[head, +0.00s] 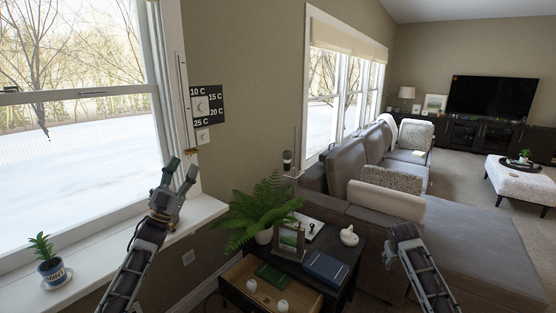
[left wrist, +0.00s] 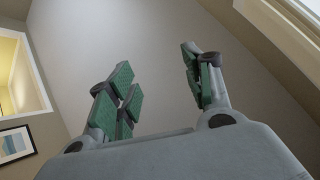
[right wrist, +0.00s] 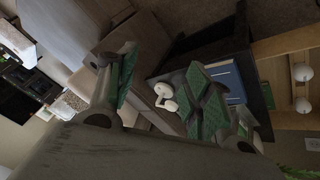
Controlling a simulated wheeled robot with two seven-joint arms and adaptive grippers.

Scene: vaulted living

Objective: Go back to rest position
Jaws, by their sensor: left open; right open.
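My left gripper (head: 178,172) is raised in front of the window sill and wall, left of centre in the head view. Its green-padded fingers (left wrist: 160,90) are apart and empty in the left wrist view, with bare wall behind them. My right gripper (head: 391,246) is at the lower right in the head view, in front of the sofa and right of the dark side table. Its fingers (right wrist: 165,90) are apart with nothing between them in the right wrist view.
The dark side table (head: 347,247) holds a fern (head: 262,208), a picture frame (head: 290,240), a blue book (head: 326,267) and a white ornament (head: 349,236). A potted plant (head: 51,271) stands on the sill (head: 95,262). A grey sofa (head: 470,240) fills the right.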

